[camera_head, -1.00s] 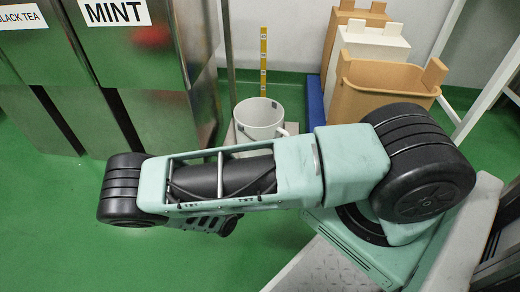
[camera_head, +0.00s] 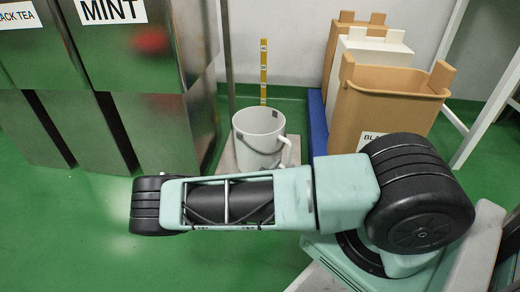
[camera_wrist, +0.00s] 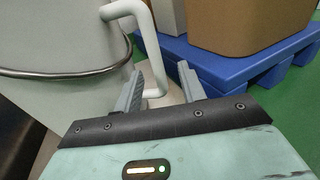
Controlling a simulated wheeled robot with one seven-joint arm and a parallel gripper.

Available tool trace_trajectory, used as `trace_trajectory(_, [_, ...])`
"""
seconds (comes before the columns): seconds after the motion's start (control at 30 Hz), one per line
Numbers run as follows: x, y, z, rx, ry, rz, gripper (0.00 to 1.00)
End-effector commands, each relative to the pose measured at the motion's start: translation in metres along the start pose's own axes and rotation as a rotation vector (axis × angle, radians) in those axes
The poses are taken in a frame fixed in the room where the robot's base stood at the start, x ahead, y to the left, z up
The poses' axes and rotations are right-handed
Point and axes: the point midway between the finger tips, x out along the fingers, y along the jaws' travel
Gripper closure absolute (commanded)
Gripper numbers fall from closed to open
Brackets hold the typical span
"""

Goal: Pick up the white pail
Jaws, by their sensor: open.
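The white pail (camera_head: 260,125) stands upright on a pale base by the wall in the head view, with a side handle on its right and a thin wire bail. My arm crosses in front and covers part of its bottom. In the wrist view the pail wall (camera_wrist: 55,30) fills the upper left, with the wire across it. Its white side handle (camera_wrist: 147,42) comes down between the fingers of my gripper (camera_wrist: 161,72). The fingers are apart, one on each side of the handle, and do not grip it. My gripper is hidden in the head view.
A tan bin (camera_head: 385,108) and a white bin (camera_head: 368,55) stand right of the pail on a blue pallet (camera_head: 318,122), which also shows in the wrist view (camera_wrist: 205,68). Metal containers, one labelled MINT (camera_head: 112,12), stand left. A yellow gauge (camera_head: 263,72) is behind. Green floor is clear at lower left.

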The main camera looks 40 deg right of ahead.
Motion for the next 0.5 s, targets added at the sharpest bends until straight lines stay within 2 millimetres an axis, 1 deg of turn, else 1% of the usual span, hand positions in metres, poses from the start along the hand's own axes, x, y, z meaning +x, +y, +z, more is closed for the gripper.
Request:
trace_trajectory(0.17, [0.011,0.002,-0.005,0.001,0.001,-0.001,0.6])
trace_trajectory(0.3, [0.028,0.004,-0.007,0.0,0.0,-0.002,0.6])
trace_trajectory(0.5, [0.049,0.004,-0.005,0.001,0.001,-0.002,0.6])
